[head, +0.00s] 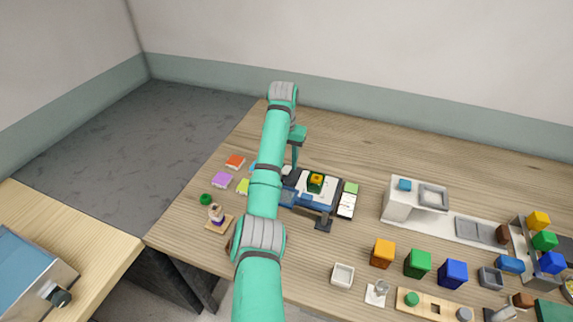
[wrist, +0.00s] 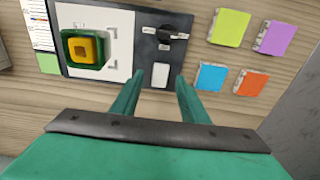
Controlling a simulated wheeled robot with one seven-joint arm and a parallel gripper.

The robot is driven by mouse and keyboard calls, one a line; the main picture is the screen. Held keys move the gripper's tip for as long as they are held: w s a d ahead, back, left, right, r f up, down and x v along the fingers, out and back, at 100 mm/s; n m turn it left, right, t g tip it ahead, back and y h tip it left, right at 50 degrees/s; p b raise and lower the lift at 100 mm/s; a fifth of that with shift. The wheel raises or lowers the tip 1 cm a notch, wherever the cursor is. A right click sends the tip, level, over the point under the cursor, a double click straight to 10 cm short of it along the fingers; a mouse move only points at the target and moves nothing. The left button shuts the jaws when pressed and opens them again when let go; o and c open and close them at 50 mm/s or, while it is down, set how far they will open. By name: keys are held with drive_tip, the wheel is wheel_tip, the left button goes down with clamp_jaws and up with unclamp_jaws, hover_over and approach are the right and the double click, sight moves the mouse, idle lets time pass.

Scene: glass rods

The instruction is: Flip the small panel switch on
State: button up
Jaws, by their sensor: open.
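The panel shows in the wrist view as a white plate (wrist: 118,18) joined to a dark plate (wrist: 150,52). A small white switch (wrist: 160,75) sits low on the dark plate, below a black rotary knob (wrist: 173,35). I cannot tell which way the switch is set. In the head view my arm partly hides the panel (head: 328,187).
Sticky-note pads lie beside the panel: lime (wrist: 229,27), purple (wrist: 274,38), blue (wrist: 211,77) and orange (wrist: 249,83). In the head view, a figurine (head: 216,213) stands at the left. Orange (head: 382,253), green (head: 418,263) and blue (head: 453,273) blocks stand at the right.

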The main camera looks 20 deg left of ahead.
drive_tip(key=r, duration=0.3)
drive_tip(key=shift+s+a+r, duration=0.15)
drive_tip(key=shift+a+r, duration=0.1)
drive_tip(key=shift+r, duration=0.15)
drive_tip(key=shift+s+d+r, duration=0.1)
drive_tip(key=shift+d+r, duration=0.05)
drive_tip(key=shift+r, duration=0.95)
drive_tip(key=shift+d+r, duration=0.1)
drive_tip(key=shift+r, duration=0.95)
